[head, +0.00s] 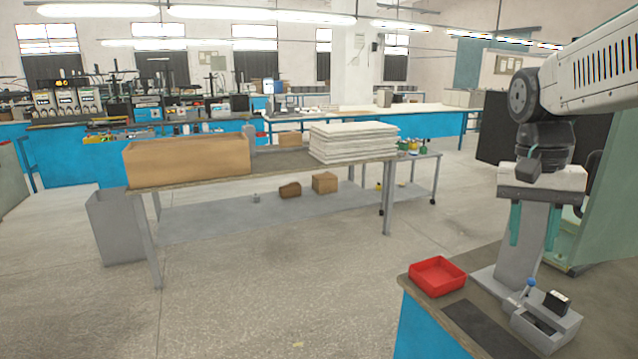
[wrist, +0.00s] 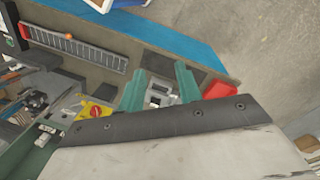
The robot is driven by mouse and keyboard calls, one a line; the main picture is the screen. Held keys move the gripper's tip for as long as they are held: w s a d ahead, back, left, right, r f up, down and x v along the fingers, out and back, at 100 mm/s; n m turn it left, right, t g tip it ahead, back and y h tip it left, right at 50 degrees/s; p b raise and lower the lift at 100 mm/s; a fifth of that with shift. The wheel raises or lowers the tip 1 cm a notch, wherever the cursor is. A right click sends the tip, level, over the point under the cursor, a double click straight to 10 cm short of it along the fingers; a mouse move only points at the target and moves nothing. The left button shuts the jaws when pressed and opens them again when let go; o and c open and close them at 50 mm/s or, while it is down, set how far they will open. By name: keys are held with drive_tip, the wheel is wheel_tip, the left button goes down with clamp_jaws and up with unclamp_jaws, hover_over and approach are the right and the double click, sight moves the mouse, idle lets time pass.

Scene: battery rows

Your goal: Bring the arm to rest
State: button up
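My gripper (head: 533,243) hangs down at the right of the head view, above the near bench. Its two teal fingers are spread apart, and I see nothing held. A grey upright stand shows behind and between them. In the wrist view my gripper (wrist: 160,78) also shows its teal fingers apart, with a grey fixture (wrist: 160,95) on the bench beyond them. My arm reaches in from the upper right of the head view.
A red tray (head: 438,288) and a grey box with a black block (head: 557,301) sit on the near bench. A long slotted rack (wrist: 85,50) lies on the bench in the wrist view. A table with a cardboard box (head: 187,160) stands across open floor.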

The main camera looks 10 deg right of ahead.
drive_tip(key=s+a+f+n+t, duration=0.1)
drive_tip(key=s+a+f+n, duration=0.2)
drive_tip(key=s, duration=0.4)
drive_tip(key=s+a+f+n+t, duration=0.1)
drive_tip(key=s+a+f+n, duration=0.3)
drive_tip(key=s+a, duration=0.3)
drive_tip(key=shift+a+n+t+y, duration=0.3)
drive_tip(key=shift+a+n+y, duration=0.1)
drive_tip(key=shift+a+n, duration=0.3)
drive_tip(key=shift+a+f, duration=0.1)
drive_tip(key=shift+a, duration=0.05)
